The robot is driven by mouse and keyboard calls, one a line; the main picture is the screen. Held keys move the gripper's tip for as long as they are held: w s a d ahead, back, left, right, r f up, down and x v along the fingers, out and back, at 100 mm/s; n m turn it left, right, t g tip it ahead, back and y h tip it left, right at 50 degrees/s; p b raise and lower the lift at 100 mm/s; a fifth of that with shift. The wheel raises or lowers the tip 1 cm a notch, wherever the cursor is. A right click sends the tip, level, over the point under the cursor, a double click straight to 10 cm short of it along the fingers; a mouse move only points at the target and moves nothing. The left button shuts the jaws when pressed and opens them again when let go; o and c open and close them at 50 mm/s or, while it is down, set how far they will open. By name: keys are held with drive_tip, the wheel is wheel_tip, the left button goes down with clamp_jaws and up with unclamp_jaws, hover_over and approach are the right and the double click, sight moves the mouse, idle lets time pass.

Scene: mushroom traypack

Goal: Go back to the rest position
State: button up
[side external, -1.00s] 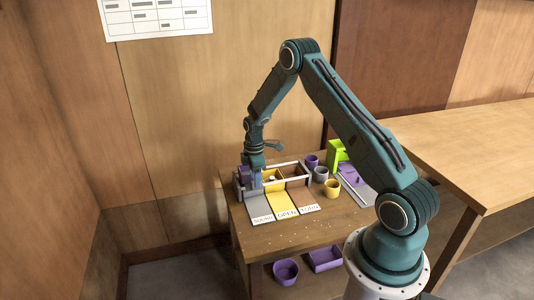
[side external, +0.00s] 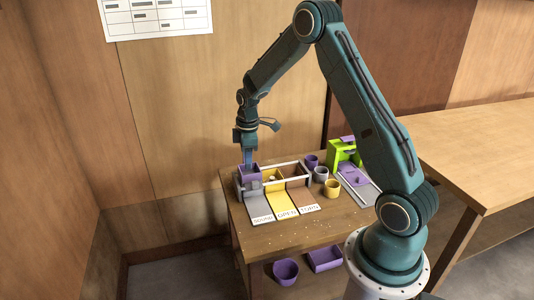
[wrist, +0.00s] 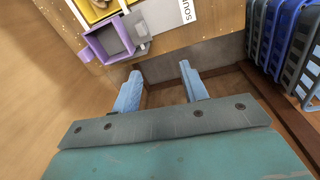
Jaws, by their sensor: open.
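My gripper (side external: 247,158) is open and empty, pointing down above the left end of the sorting tray. In the wrist view its two light blue fingers (wrist: 163,86) stand apart with nothing between them. The tray (side external: 287,164) has several compartments, with labelled grey, yellow and brown ramps in front; the labels read SOUND, OPEN and TORN. A purple box (side external: 249,173) sits at the tray's left end, just below the fingertips; it also shows in the wrist view (wrist: 97,46). A small pale item (side external: 272,179) lies in the yellow compartment.
Purple, grey and yellow cups (side external: 332,187) stand right of the tray. A green stand (side external: 336,153) is behind them. Purple containers (side external: 286,271) sit on the lower shelf. Blue and dark crates (wrist: 285,45) show at the wrist view's right. The air above the table is free.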

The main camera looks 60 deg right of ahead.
drive_tip(key=s+a+r+m+t, duration=0.1)
drive_tip(key=s+a+r+m, duration=0.1)
drive_tip(key=s+a+r, duration=0.55)
drive_tip(key=s+a+r+m+t, duration=0.15)
drive_tip(key=a+r, duration=0.25)
drive_tip(key=r, duration=0.6)
drive_tip(key=s+a+r+m+t, duration=0.1)
drive_tip(key=s+a, duration=0.3)
drive_tip(key=s, duration=0.5)
drive_tip(key=s+a+r+m+t, duration=0.1)
drive_tip(key=s+a+r+m, duration=0.2)
drive_tip(key=s, duration=0.6)
drive_tip(key=shift+s+a+r, duration=0.15)
drive_tip(key=shift+a+r, duration=0.35)
drive_tip(key=shift+a, duration=0.05)
